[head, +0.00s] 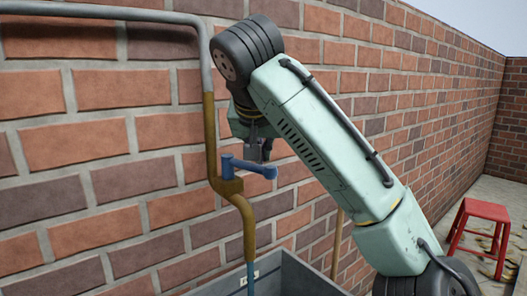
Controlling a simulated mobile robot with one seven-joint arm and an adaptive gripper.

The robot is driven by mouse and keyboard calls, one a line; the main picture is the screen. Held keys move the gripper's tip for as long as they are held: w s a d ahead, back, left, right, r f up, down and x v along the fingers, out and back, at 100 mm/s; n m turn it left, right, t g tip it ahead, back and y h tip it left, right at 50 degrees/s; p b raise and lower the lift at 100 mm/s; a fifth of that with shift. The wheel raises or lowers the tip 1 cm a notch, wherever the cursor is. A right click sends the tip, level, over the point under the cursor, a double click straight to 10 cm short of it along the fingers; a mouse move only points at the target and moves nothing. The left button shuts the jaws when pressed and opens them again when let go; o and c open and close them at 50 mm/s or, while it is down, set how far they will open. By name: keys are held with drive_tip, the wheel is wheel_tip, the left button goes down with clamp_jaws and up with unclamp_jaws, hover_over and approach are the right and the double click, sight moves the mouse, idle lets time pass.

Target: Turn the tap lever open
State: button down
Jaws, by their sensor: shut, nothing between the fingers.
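The tap is a brown metal pipe (211,140) in front of the brick wall in the head view, joined to a grey pipe above. A blue tap lever (250,167) sits on its valve body and points to the right, roughly level. My gripper (262,158) hangs from the end of my pale green arm, just above the right part of the lever. It is shut and looks empty. It is small and partly dark here, and I cannot tell whether it touches the lever.
A grey basin (290,272) stands below the tap, with a blue spout end (250,280) over it. A wooden stick (337,240) leans behind my arm. A red stool (480,225) stands on the right. The brick wall (100,190) is close behind the tap.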

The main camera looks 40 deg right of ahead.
drive_tip(key=shift+s+a, duration=0.1)
drive_tip(key=shift+a, duration=0.05)
idle(0.6)
wheel_tip(320, 180, up, 8)
drive_tip(key=a+p, duration=0.2)
drive_tip(key=p, duration=0.4)
drive_tip(key=shift+s+a, duration=0.35)
drive_tip(key=shift+a, duration=0.05)
